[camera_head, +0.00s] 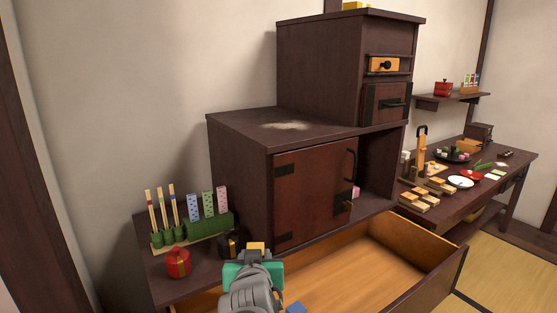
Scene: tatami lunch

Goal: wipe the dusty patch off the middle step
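The dusty patch (287,126) is a pale, powdery smear on the dark wooden top of the middle step (240,121). Nothing covers it. My gripper (256,252) is at the bottom centre, low in front of the chest, apart from and well below the patch. I see it from behind, a grey body with a teal part across it and a small yellow piece at its far end. I cannot tell whether the teal and yellow pieces belong to it or are held. Its fingers are hidden. No wiping cloth can be made out for sure.
A large drawer (437,290) stands pulled out, with a small blue thing (297,307) near it. The lower step holds a red pot (178,262) and a green stand (208,226) with sticks. The cabinet door (313,197) is beside an open compartment. A laden table (512,168) is at right.

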